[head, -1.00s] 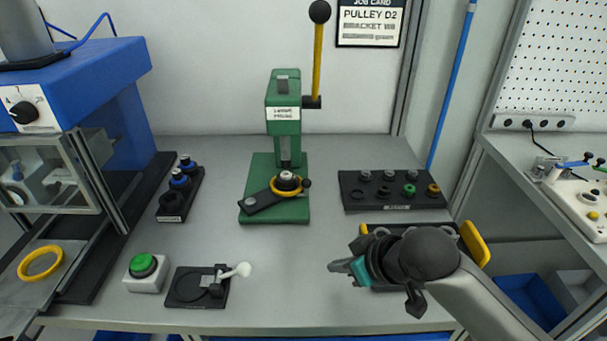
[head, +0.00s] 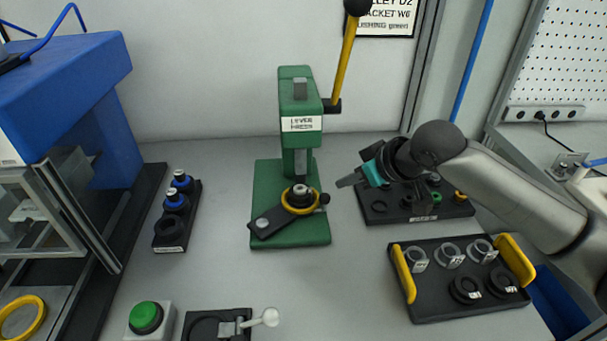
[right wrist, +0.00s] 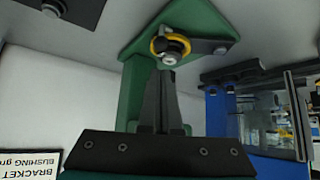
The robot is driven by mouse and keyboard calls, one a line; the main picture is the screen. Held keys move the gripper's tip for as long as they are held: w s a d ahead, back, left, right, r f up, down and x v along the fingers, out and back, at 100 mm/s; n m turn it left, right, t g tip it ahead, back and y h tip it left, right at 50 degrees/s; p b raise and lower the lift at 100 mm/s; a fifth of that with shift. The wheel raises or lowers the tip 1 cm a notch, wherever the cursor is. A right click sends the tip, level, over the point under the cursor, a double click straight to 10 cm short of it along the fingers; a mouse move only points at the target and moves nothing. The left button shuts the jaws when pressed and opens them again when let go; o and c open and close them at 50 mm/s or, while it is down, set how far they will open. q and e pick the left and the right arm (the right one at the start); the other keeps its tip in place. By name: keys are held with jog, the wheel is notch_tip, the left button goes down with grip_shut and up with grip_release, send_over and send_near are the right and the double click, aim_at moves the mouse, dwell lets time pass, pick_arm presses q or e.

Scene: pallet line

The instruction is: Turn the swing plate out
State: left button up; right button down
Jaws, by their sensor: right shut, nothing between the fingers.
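The swing plate (head: 268,222) is a dark flat arm on the base of the green lever press (head: 298,125). Its free end with a pale disc points to the front left. In the right wrist view the shut fingers (right wrist: 161,100) point toward the ring, and the swing plate (right wrist: 211,47) shows beyond. My left gripper is out of view.
A black tray with yellow handles (head: 408,275) holds several rings at the right. A dark parts rack (head: 375,215) stands behind it, below my right arm. A green button (head: 146,317) and a clamp fixture (head: 215,325) are at the front. The bench between is clear.

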aim_at(325, 195)
jog(key=b+x, duration=0.2)
jog(key=x, duration=0.6)
jog(key=shift+w+a+f, duration=0.15)
jog(key=shift+a+f, duration=0.05)
jog(key=shift+b+x, duration=0.35)
jog(key=shift+x, duration=0.45)
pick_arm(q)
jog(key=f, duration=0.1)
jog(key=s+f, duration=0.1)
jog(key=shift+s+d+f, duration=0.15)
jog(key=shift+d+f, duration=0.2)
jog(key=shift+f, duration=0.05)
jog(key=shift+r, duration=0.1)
